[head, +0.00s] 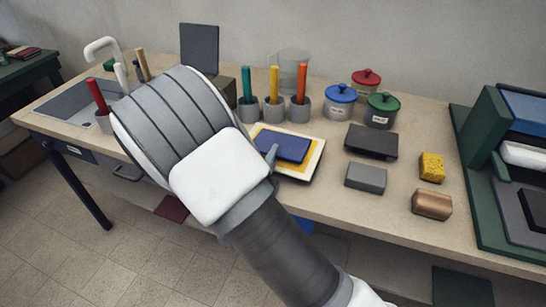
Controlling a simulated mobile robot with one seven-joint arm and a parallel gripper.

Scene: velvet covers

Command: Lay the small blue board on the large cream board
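The small blue board (288,146) shows just right of my arm, over a yellow board (309,151) and the large cream board (316,158). Yellow edges show around the blue board, so the yellow board seems to lie between it and the cream one. I cannot tell whether the blue board rests flat or is held slightly above. A grey tip of my gripper (271,155) shows at the blue board's left front edge. My arm hides the rest of the gripper and the left part of the boards, so its opening and any contact are hidden.
Grey cups with teal, yellow and orange sticks (273,108) stand behind the boards. A dark block (371,142) and a grey block (366,177) lie to the right. Lidded pots (340,102) stand at the back. A green rack (481,130) is far right; a sink (75,101) is left.

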